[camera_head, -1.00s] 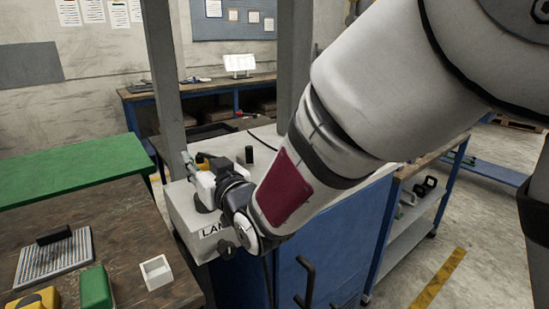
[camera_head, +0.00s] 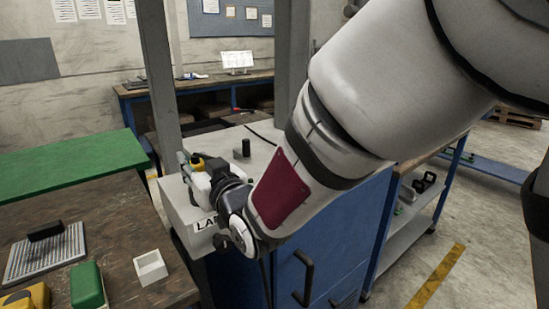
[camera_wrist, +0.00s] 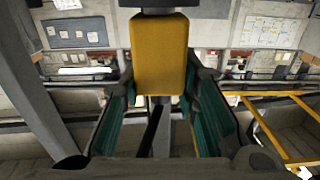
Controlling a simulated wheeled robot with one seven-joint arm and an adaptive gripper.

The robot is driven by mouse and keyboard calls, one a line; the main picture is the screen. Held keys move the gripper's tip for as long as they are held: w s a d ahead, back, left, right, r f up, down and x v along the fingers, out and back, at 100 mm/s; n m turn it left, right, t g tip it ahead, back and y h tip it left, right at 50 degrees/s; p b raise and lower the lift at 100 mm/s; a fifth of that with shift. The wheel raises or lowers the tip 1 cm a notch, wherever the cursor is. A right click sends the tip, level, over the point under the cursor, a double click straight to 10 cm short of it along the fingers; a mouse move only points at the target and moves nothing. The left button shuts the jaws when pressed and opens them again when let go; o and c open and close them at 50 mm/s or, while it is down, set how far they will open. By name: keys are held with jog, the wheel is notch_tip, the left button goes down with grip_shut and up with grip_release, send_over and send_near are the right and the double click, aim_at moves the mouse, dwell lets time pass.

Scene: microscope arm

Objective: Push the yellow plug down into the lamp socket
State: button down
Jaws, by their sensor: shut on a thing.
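The yellow plug (camera_wrist: 160,55) is upright between the fingers of my gripper (camera_wrist: 160,85) in the wrist view, with a dark part above it. In the head view only a small bit of the yellow plug (camera_head: 197,162) shows past my gripper (camera_head: 193,178). My gripper is shut on the plug, over the left part of a light grey box (camera_head: 178,208) with a partly hidden label starting "LA". The lamp socket is hidden behind my gripper and wrist, so I cannot tell how deep the plug sits.
A black peg (camera_head: 246,148) stands on the cabinet top right of my gripper. A grey post (camera_head: 160,80) rises close behind. The wooden table (camera_head: 125,240) at left holds a small white open box (camera_head: 150,267), a green block (camera_head: 87,286) and a ribbed plate (camera_head: 45,255).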

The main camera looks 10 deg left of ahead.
jog(key=shift+f, duration=0.15)
jog(key=c, duration=1.2)
grip_release()
jog(key=shift+o, duration=0.2)
jog(key=v, duration=1.2)
jog(key=shift+d, duration=0.1)
